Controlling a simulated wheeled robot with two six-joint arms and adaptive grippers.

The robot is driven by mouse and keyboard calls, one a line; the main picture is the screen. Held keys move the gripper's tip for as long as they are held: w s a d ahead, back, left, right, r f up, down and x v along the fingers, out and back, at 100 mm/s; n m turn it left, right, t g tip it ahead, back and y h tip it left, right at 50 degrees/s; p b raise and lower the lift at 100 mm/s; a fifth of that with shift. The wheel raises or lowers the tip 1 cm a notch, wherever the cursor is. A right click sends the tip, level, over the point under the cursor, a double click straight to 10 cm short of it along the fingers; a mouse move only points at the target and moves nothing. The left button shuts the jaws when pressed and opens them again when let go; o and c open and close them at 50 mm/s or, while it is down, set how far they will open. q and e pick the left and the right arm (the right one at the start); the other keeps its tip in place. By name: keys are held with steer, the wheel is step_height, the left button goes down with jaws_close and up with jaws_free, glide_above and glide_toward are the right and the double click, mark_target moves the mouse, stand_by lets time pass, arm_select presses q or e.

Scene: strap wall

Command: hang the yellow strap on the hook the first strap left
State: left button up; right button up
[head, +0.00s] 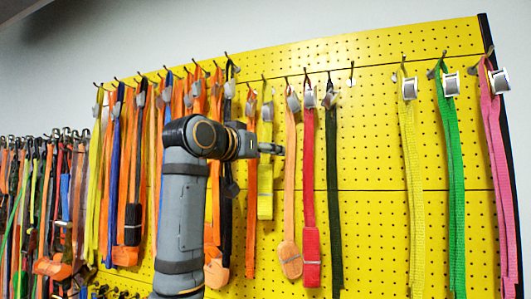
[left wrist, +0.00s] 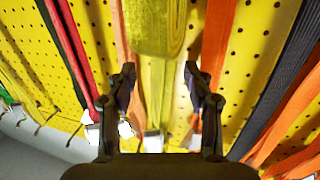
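A yellow strap (head: 265,197) hangs on the yellow pegboard, its lower end a thick folded bundle. My left gripper (head: 271,149) is in front of its upper part. In the left wrist view, which shows the wall upside down, my left gripper (left wrist: 164,90) is open, with the yellow strap (left wrist: 158,28) beyond and between its fingers. I cannot tell whether they touch it. A bare hook (head: 351,76) sticks out right of the dark green strap (head: 333,190). Another, longer yellow strap (head: 412,180) hangs farther right. My right gripper is not in view.
An orange strap (head: 251,210) hangs close left of the yellow one. Another orange strap (head: 290,180) and a red strap (head: 309,190) hang to its right. Green (head: 449,170) and pink (head: 497,170) straps hang at the far right. The pegboard (head: 372,200) is clear below the bare hook.

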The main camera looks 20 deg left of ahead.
arm_select(q)
steer(key=v, duration=1.2)
